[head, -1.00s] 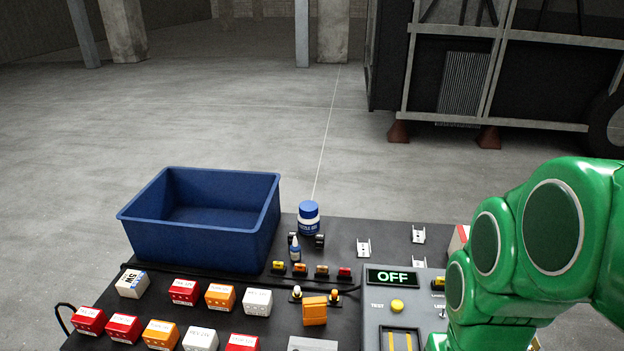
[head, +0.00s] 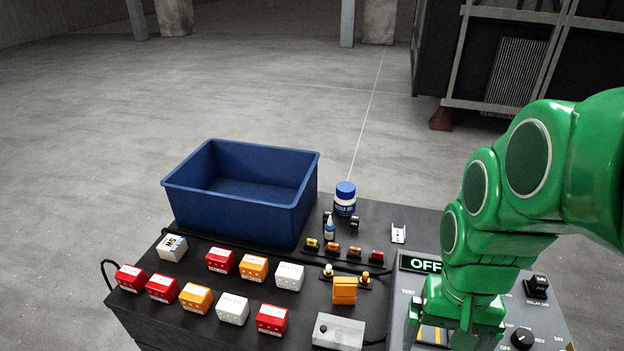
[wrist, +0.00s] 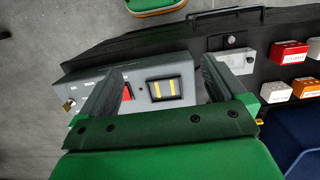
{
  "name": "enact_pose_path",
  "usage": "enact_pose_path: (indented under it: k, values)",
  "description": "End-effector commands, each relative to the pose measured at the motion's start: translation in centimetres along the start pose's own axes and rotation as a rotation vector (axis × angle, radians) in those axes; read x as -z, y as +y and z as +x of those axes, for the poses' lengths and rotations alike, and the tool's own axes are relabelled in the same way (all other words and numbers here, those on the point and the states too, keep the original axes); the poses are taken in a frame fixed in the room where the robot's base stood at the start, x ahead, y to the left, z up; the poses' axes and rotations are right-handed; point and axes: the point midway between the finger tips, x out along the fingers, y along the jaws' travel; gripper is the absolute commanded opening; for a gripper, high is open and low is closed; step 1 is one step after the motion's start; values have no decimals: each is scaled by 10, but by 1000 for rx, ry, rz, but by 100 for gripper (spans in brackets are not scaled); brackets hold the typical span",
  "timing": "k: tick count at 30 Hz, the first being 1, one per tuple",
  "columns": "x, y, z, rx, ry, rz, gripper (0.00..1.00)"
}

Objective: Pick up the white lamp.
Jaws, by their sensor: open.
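A small white-tipped lamp (head: 328,270) stands in a dark holder near the middle of the bench in the head view, beside an amber-tipped one (head: 365,279). Two white labelled blocks (head: 289,276) (head: 232,309) sit among the red and orange blocks; I cannot tell their kind for certain. My gripper (wrist: 164,62) is open and empty in the wrist view. Its two fingers straddle the view of the grey test panel (wrist: 185,72) with its yellow-striped slot. In the head view my gripper (head: 455,325) is over that panel, right of the small lamps. The small lamps are not recognisable in the wrist view.
A blue bin (head: 240,215) stands at the back left of the bench. A blue-lidded jar (head: 345,199), a small bottle (head: 329,231) and coloured fuses (head: 333,248) are behind the lamps. An orange block (head: 344,290) and a grey box (head: 338,331) stand in front.

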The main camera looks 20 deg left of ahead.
Motion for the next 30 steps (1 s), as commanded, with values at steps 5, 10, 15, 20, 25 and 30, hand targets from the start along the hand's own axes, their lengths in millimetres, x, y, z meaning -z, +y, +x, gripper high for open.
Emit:
enact_pose_path:
  k: [5,10,15,20,25,30]
  values:
    - [37,-36,1,-10,17,-1,98]
    - [66,-76,5,-16,32,3,98]
    - [92,-122,12,-17,55,4,98]
    - [108,-169,23,-18,67,3,98]
    - [120,-225,37,-13,87,1,98]
    - [122,-282,57,-9,102,-2,98]
